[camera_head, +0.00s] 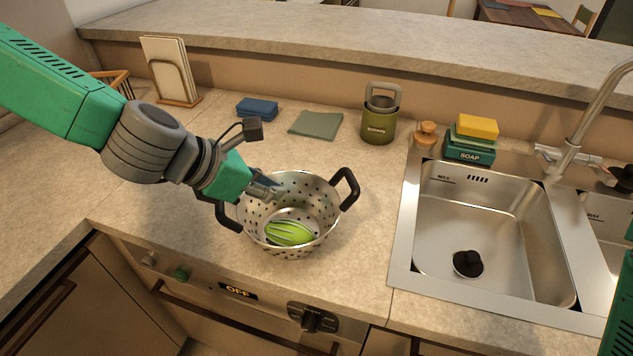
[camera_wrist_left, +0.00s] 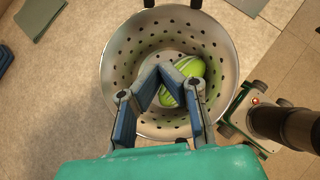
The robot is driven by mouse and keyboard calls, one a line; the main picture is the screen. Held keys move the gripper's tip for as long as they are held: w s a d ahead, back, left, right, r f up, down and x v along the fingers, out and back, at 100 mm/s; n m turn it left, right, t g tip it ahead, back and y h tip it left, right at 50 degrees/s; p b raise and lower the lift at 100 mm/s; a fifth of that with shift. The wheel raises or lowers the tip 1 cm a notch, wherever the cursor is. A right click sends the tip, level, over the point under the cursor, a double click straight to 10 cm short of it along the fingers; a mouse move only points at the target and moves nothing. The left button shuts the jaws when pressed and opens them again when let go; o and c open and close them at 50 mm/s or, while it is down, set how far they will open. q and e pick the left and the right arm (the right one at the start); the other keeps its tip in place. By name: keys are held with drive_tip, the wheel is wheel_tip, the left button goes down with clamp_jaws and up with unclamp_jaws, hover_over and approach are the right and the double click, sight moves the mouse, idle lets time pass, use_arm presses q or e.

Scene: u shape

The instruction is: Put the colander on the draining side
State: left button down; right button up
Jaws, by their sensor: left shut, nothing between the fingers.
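The steel colander (camera_head: 318,205) stands upright on the counter left of the sink, with one black handle at its upper right and one at its lower left. A green striped vegetable (camera_head: 289,233) lies inside it. My left gripper (camera_head: 266,188) is over the colander's far left part, shut and empty. In the left wrist view the colander (camera_wrist_left: 222,55) is below the shut fingers (camera_wrist_left: 163,82), which partly cover the green vegetable (camera_wrist_left: 196,72). I cannot tell whether the fingers touch the colander. My right gripper is not in view.
The sink's left basin (camera_head: 480,215) holds a black plug (camera_head: 467,263). A second basin (camera_head: 610,228) is cut off at the right edge. A green canister (camera_head: 379,124), folded cloth (camera_head: 316,125) and soap stack (camera_head: 470,147) stand behind. Counter between colander and sink is clear.

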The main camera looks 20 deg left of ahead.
sight(330, 191)
use_arm(q)
drive_tip(key=shift+w+d+f, duration=0.1)
drive_tip(key=shift+w+d, duration=0.15)
drive_tip(key=shift+d+f, duration=0.25)
drive_tip(key=shift+d, duration=0.05)
drive_tip(key=shift+w+d+f+b, duration=0.35)
drive_tip(key=shift+d+f+b, duration=0.05)
drive_tip(key=shift+d+f, duration=0.4)
drive_tip(key=x, duration=0.4)
drive_tip(key=shift+w+a+f, duration=0.2)
drive_tip(key=shift+w+f, duration=0.15)
drive_tip(key=shift+w, duration=0.05)
drive_tip(key=shift+w+d+f, duration=0.2)
drive_tip(key=shift+w+f, duration=0.1)
drive_tip(key=shift+f, duration=0.15)
drive_tip(key=shift+d, duration=0.25)
drive_tip(key=shift+w+d, duration=0.15)
drive_tip(key=w+d, duration=0.3)
drive_tip(key=shift+w, duration=0.3)
drive_tip(key=shift+d, duration=0.1)
